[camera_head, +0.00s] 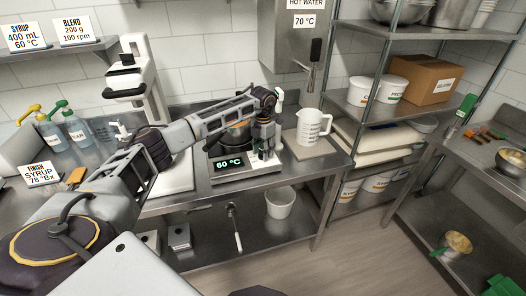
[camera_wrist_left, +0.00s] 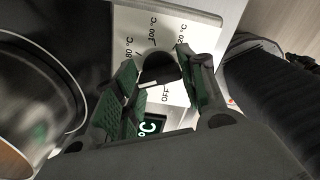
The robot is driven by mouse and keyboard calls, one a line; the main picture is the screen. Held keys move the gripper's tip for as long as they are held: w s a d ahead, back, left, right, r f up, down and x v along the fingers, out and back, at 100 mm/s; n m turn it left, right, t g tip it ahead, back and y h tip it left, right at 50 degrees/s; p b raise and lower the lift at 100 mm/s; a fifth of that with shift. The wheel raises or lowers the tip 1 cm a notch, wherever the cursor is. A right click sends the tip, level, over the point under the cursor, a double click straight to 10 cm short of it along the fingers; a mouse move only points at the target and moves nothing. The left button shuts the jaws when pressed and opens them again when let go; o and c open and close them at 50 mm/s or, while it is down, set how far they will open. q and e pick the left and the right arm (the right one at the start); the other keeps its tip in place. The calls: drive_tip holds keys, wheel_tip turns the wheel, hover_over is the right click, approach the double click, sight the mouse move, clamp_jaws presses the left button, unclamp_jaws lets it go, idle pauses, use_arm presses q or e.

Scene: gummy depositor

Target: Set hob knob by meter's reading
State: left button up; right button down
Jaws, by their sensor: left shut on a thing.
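The hob (camera_head: 225,178) stands on the steel counter with a pot (camera_head: 238,133) on it, and its display (camera_head: 229,163) reads 60 °C. The black hob knob (camera_wrist_left: 160,68) sits on a steel panel (camera_wrist_left: 150,20) marked OFF, 80, 100 and 120 °C. A white pointer mark (camera_wrist_left: 148,84) on the knob's side points toward the left finger; any label there is hidden. My left gripper (camera_head: 264,146) is at the hob's right front. In the wrist view, its green-padded fingers (camera_wrist_left: 160,88) are shut on the knob, one on each side. My right gripper is not in view.
A white measuring jug (camera_head: 311,128) stands right of the hob, under the hot water dispenser (camera_head: 290,40). A white stand machine (camera_head: 137,75) and bottles (camera_head: 75,128) are at left. A card (camera_head: 40,173) reads "Finish syrup 78 °Bx". The pot (camera_wrist_left: 35,100) is close beside the gripper.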

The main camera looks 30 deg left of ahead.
use_arm(q)
drive_tip(key=m, duration=0.4)
drive_tip(key=shift+w+m+b, duration=0.1)
drive_tip(key=shift+m+b, duration=0.2)
drive_tip(key=shift+m, duration=0.1)
drive_tip(key=m, duration=0.3)
drive_tip(key=shift+m, duration=0.4)
drive_tip(key=m+b, duration=0.1)
drive_tip(key=m, duration=0.2)
drive_tip(key=shift+r+m, duration=0.1)
drive_tip(key=shift+m, duration=0.3)
drive_tip(key=m, duration=0.3)
drive_tip(key=m+b, duration=0.1)
drive_tip(key=m, duration=1.1)
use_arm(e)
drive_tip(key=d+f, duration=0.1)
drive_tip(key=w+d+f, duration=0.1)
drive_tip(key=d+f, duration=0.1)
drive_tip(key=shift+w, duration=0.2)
use_arm(q)
drive_tip(key=shift+m, duration=0.4)
